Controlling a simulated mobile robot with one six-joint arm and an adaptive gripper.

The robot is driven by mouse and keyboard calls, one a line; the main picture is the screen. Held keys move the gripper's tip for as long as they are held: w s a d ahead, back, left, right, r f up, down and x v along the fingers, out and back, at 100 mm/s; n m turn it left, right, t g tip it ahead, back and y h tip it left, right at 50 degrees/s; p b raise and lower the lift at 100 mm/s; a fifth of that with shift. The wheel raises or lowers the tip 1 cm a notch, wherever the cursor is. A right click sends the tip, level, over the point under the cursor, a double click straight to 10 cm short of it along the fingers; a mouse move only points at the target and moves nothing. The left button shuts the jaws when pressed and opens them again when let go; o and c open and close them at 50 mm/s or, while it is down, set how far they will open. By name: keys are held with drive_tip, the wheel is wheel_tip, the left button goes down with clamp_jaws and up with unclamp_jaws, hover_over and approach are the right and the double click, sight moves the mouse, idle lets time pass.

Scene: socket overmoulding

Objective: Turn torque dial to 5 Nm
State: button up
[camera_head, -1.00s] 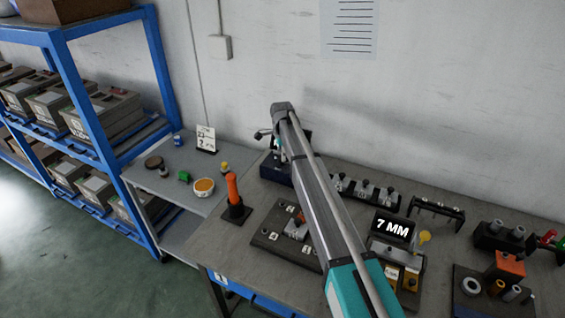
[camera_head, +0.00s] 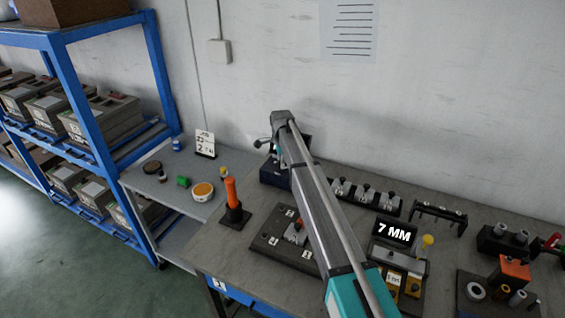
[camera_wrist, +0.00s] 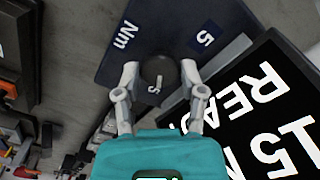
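The dark round torque dial (camera_wrist: 158,72) stands on a dark blue panel (camera_wrist: 98,72) in the wrist view, with a white mark near its lower edge. The panel carries the white labels "Nm" and "5"; the "5" is up and right of the dial. The black display (camera_wrist: 262,128) beside it shows "15 N" and "READ", cut off by the frame edge. My gripper (camera_wrist: 160,76) has one finger on each side of the dial, and both fingertips look closed against it.
An orange-handled tool (camera_head: 231,196) stands upright left of a dark fixture plate (camera_head: 270,240). A "7 MM" sign (camera_head: 394,232) and several small fixtures are to the right of my arm. A blue shelf (camera_head: 105,135) stands at left. The wall is close behind the bench.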

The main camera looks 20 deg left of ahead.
drive_tip(key=c, duration=0.4)
drive_tip(key=shift+d, duration=0.2)
drive_tip(key=shift+c, duration=0.5)
drive_tip(key=shift+a, duration=0.15)
